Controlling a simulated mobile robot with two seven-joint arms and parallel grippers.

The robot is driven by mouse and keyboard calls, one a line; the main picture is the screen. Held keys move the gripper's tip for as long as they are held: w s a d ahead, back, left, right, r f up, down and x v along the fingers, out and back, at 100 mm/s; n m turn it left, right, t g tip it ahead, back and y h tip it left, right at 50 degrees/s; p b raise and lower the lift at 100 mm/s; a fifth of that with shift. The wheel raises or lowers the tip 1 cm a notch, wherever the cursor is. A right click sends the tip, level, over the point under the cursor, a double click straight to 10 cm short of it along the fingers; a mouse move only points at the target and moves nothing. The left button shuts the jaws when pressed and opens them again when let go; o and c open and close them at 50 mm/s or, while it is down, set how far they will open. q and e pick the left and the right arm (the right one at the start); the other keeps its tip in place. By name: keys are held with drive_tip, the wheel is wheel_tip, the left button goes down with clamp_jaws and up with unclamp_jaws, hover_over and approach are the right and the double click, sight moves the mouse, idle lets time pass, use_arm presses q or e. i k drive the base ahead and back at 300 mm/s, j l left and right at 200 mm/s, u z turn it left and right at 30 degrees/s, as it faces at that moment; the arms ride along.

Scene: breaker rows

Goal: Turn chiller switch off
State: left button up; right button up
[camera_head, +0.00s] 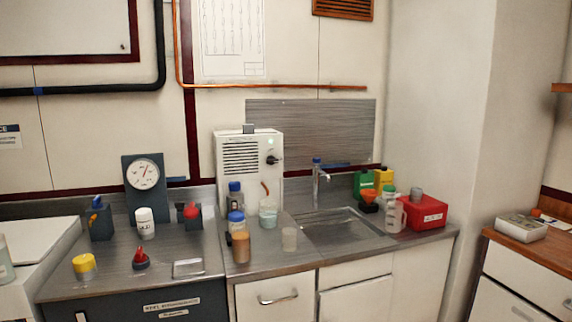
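A white box-shaped unit (226,180) with dark louvre slots stands against the back wall on the metal counter. It looks like the chiller, but I can read no label on it. A black knob (272,159) sits on the upper right of its front, with a light-coloured mark pointing to the right. A small grey block (248,129) is on top of the unit. Neither of my grippers is in view.
Bottles and beakers, including a blue-capped bottle (235,200) and a beaker (268,212), stand before the unit. A round gauge (143,174) is on its left. A sink (345,232) with a tap (317,178) and a red box (424,213) are on its right.

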sight(271, 160)
drive_tip(key=i+l, duration=0.15)
drive_tip(key=l, duration=0.2)
drive_tip(key=i+l, duration=0.2)
drive_tip(key=l, duration=0.15)
drive_tip(key=i+l, duration=0.15)
drive_tip(key=l, duration=0.2)
drive_tip(key=i+l, duration=0.2)
drive_tip(key=l, duration=0.15)
